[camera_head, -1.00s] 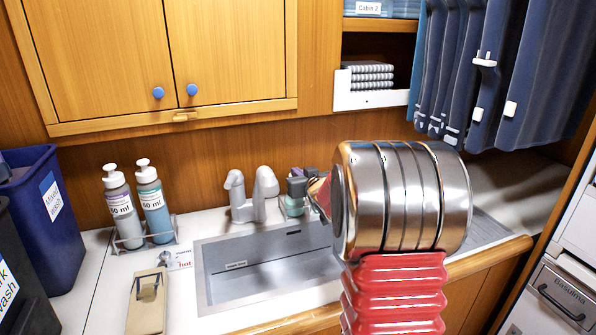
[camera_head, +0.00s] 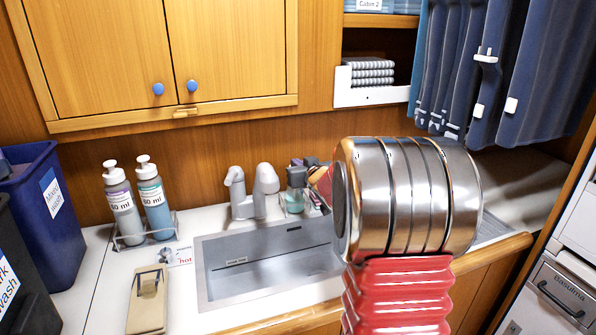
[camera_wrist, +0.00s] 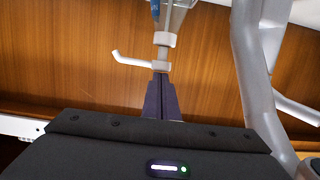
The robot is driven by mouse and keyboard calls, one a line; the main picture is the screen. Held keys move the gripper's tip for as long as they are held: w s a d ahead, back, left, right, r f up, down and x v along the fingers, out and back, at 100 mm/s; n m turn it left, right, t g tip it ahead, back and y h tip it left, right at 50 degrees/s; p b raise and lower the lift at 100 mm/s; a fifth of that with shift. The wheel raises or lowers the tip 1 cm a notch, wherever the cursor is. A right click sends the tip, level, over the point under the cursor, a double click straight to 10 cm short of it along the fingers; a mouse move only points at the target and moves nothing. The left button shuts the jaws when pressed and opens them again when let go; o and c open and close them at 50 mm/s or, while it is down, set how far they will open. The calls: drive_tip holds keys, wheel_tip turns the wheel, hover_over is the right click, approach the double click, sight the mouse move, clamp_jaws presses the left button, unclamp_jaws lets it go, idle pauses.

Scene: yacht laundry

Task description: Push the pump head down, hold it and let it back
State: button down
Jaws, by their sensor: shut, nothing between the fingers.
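A small clear pump bottle with teal liquid (camera_head: 294,203) stands behind the sink, left of my arm. Its top is partly hidden in the head view. In the wrist view the bottle appears upside down, with its white pump head (camera_wrist: 158,64) and side spout. My gripper (camera_wrist: 160,78) is shut and empty. Its dark fingertips are right at the pump head; I cannot tell whether they touch it or press it. In the head view my gripper (camera_head: 313,162) is small and mostly hidden behind my arm.
Grey taps (camera_head: 252,192) stand left of the bottle, behind the steel sink (camera_head: 262,262); grey tubing (camera_wrist: 262,85) is close on the right in the wrist view. Two labelled pump bottles (camera_head: 138,205) stand in a wire rack further left. Dark blue cloths (camera_head: 500,80) hang at upper right.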

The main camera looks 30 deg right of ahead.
drive_tip(key=r+v, duration=0.1)
drive_tip(key=v, duration=0.9)
drive_tip(key=shift+r, duration=0.45)
drive_tip(key=shift+d, duration=0.1)
idle(0.4)
drive_tip(key=s+d+f+m+g+h, duration=0.1)
drive_tip(key=s+d+f+g+h, duration=0.1)
drive_tip(key=s+d+f+g, duration=0.35)
drive_tip(key=s+a+f+g, duration=0.3)
drive_tip(key=s+a+f, duration=0.2)
drive_tip(key=s+a, duration=0.25)
drive_tip(key=s+a+n+y, duration=0.1)
drive_tip(key=s+a+y, duration=0.1)
drive_tip(key=s+a, duration=0.3)
drive_tip(key=s+a+r+n+y, duration=0.1)
drive_tip(key=s+a, duration=0.4)
drive_tip(key=a, duration=0.8)
drive_tip(key=s+a+r+n+y, duration=0.1)
drive_tip(key=s+a, duration=0.3)
drive_tip(key=a, duration=0.6)
drive_tip(key=shift+s+r+n+g+y, duration=0.15)
drive_tip(key=shift+s+n+g+y, duration=0.3)
drive_tip(key=shift+y, duration=0.45)
